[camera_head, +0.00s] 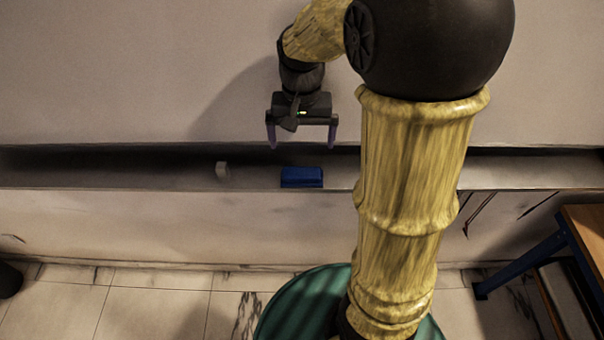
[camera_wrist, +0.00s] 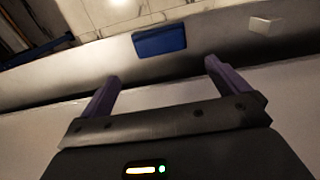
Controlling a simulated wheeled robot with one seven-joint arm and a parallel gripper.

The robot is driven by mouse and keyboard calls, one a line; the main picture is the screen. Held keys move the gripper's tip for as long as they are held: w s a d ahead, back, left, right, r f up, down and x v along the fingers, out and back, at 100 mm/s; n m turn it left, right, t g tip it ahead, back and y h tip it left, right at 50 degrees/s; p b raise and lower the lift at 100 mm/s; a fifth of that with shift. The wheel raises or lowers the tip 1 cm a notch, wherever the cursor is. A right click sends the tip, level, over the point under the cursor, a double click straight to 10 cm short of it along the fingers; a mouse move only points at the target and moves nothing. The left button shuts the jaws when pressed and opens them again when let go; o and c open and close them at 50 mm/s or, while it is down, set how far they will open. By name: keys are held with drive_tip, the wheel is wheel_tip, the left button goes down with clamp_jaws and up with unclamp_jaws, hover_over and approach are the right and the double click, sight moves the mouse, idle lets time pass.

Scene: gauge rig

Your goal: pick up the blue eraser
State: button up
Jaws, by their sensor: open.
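The blue eraser (camera_head: 301,177) is a small blue block lying on the grey ledge (camera_head: 390,172) in the head view, near the ledge's front edge. In the wrist view the blue eraser (camera_wrist: 159,40) lies beyond the fingertips, between their lines and apart from them. My gripper (camera_head: 301,146) is open and empty, above and a little behind the eraser. Its two purple fingers also show in the wrist view (camera_wrist: 162,72), spread wide with nothing between them.
A small pale block (camera_head: 222,170) lies on the ledge left of the eraser. A wall (camera_head: 120,70) rises behind the ledge. A wooden table with blue legs (camera_head: 575,235) stands at the right. The ledge between the block and the eraser is clear.

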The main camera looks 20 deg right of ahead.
sight(302, 171)
wheel_tip(302, 171, down, 6)
drive_tip(key=shift+f+p, duration=0.25)
drive_tip(key=shift+p, duration=0.2)
drive_tip(key=shift+s+f+p, duration=0.15)
drive_tip(key=shift+f+p, duration=0.2)
drive_tip(key=shift+f, duration=0.15)
wheel_tip(302, 171, down, 4)
drive_tip(key=shift+f+p, duration=0.1)
drive_tip(key=shift+p, duration=0.4)
drive_tip(key=shift+a, duration=0.1)
drive_tip(key=shift+s, duration=0.15)
drive_tip(key=shift+c, duration=0.4)
drive_tip(key=c, duration=0.6)
